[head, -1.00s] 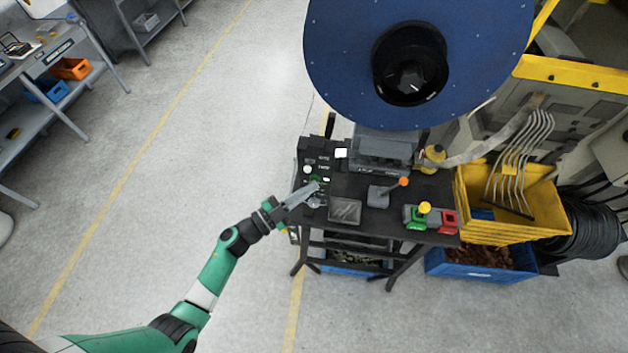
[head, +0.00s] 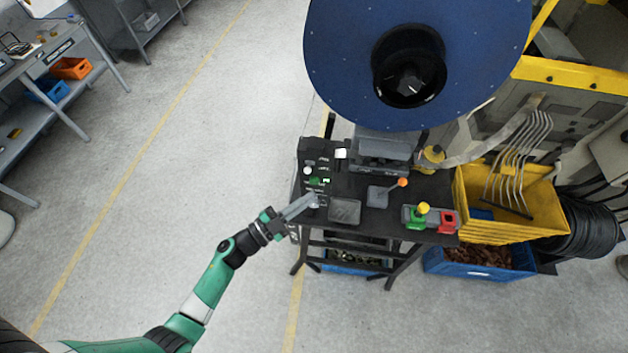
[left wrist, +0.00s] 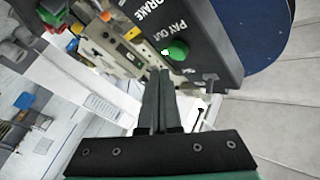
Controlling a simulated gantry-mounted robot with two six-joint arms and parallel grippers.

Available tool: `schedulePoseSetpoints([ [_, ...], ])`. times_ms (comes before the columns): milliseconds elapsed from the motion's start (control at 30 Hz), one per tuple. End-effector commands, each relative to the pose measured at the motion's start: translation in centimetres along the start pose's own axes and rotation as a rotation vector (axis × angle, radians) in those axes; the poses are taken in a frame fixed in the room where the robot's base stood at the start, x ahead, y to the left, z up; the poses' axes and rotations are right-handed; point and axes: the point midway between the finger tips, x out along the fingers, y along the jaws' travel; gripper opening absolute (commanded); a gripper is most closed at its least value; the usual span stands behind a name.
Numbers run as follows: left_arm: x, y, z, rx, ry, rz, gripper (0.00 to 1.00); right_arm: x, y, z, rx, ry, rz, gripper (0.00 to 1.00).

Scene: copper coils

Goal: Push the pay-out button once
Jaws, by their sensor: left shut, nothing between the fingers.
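The pay-out button is a round green button on a black control panel (head: 310,158). In the left wrist view the button (left wrist: 178,50) sits beside the white "PAY OUT" lettering. In the head view it shows as a small green spot (head: 315,181). My left gripper (head: 316,198) is shut and empty, its tips over the panel's lower part, just below the green button. In the left wrist view its fingertips (left wrist: 162,72) lie below and left of the button, with a visible gap. My right gripper is not in view.
A large blue reel (head: 345,60) stands above the black table. An orange-tipped lever (head: 402,182), a small grey tray (head: 345,211) and a green-and-red button box (head: 432,216) are to the right. Clear floor lies left of the table.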

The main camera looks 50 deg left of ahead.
Motion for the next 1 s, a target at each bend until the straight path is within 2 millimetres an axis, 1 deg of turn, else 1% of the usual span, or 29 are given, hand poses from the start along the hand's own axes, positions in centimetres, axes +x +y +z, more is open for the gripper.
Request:
schedulePoseSetpoints([
  [100, -0.9, 0.6, -0.8, -0.002, -0.001, 0.002, 0.00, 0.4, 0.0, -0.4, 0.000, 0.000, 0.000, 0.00],
  [400, -2.6, 1.9, -1.9, -0.002, -0.001, 0.001, 0.00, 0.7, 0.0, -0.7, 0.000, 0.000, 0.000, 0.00],
  [1000, -2.7, 1.9, -2.0, 0.000, 0.000, 0.000, 0.00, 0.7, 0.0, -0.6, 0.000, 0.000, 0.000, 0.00],
])
